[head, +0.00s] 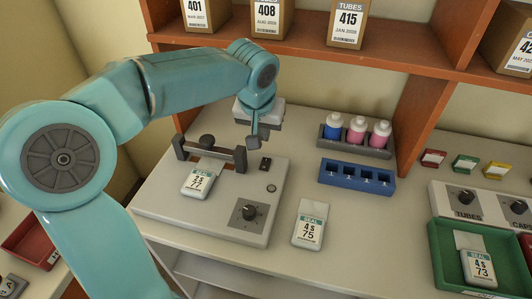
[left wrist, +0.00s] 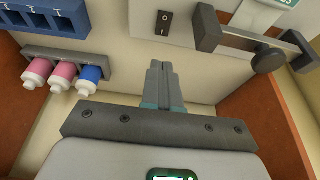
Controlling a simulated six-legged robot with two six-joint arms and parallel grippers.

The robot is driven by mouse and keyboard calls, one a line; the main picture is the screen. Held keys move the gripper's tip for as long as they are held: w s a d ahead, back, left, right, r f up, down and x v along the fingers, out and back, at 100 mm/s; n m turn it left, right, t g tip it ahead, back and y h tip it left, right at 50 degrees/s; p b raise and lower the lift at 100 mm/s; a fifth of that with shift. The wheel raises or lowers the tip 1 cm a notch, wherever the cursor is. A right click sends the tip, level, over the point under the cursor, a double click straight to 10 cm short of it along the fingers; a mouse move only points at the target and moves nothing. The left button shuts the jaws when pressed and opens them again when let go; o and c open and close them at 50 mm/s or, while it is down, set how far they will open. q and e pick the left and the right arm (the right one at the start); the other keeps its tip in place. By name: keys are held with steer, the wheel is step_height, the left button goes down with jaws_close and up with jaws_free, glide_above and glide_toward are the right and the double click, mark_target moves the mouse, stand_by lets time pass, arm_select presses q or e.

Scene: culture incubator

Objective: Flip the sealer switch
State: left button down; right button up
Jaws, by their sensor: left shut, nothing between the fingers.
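The sealer (head: 160,208) is a pale box with a dark sealing bar, a round dial (head: 249,212) and a small button. Its switch (head: 265,164) is a small black rocker on the top, right of the bar. In the left wrist view the switch (left wrist: 162,23) shows O and I marks; which side is pressed I cannot tell. My left gripper (head: 252,143) is shut and empty, fingers pointing down near the bar's right end, just behind the switch. In the left wrist view its closed fingertips (left wrist: 160,65) are apart from the switch. My right gripper is not in view.
A labelled pouch (head: 200,179) lies on the sealer and another (head: 309,225) on the bench beside it. A bottle rack (head: 378,151) and a blue rack (head: 343,181) stand to the right. A shelf (head: 310,46) with boxes is above. A green tray (head: 438,255) is at the far right.

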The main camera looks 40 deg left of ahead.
mark_target(266, 161)
arm_select(q)
steer(key=x, duration=0.9)
steer(key=shift+s+d+f, duration=0.2)
steer(key=shift+s+f, duration=0.05)
steer(key=shift+f, duration=0.2)
steer(key=shift+f+b, duration=0.2)
steer(key=shift+b, duration=0.45)
steer(key=shift+s+f, duration=0.1)
steer(key=shift+s+d, duration=0.15)
steer(key=shift+s+d+b, duration=0.25)
steer(key=shift+s+b, duration=0.15)
steer(key=shift+s, duration=0.1)
